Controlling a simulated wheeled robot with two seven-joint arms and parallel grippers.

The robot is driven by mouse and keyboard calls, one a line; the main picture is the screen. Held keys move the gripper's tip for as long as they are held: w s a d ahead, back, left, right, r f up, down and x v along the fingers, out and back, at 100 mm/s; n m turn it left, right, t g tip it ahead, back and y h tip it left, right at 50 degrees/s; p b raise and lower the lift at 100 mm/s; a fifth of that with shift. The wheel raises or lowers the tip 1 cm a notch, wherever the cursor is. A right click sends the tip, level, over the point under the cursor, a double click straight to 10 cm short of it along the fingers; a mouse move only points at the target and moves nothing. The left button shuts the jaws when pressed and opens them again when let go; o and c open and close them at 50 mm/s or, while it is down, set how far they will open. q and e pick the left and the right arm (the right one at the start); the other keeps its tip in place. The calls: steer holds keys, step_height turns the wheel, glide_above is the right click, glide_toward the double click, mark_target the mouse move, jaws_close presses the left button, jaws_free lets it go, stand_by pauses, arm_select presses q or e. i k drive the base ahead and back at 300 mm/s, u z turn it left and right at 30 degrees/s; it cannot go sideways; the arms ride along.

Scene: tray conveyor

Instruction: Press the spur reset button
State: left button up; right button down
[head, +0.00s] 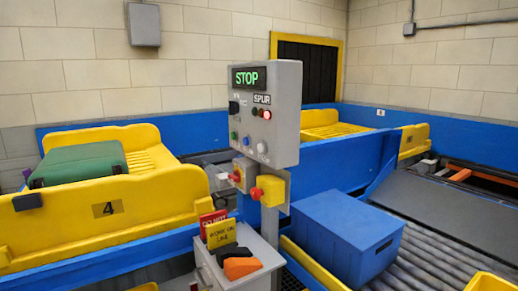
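A grey control panel (283,129) stands on a post in the middle of the head view. Its display (248,78) reads STOP in green, with a SPUR label (262,99) below. Small round lamps or buttons (261,112) sit under the label, one of them red. Lower on the face are a green button (233,136), a blue button (246,140) and a larger white button (262,147). The lettering beside them is too small to read, so I cannot tell which is the reset. Neither of my grippers is in view.
Below the panel are a red knob (236,177) and a yellow box with a red button (268,190). A cabinet (246,252) holds signs. A yellow tray (150,208) marked 4 carries a green suitcase (78,164).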

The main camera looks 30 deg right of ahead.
mark_target(261, 147)
steer(key=z, duration=0.15)
steer(key=k, duration=0.4)
steer(key=z, duration=0.6)
steer(key=k, duration=0.95)
steer(key=u, duration=0.2)
steer(key=i, duration=0.55)
steer(key=u, duration=1.05)
steer(key=i, duration=1.25)
steer(key=z, duration=0.85)
steer(key=i, duration=0.7)
steer(key=z, duration=0.75)
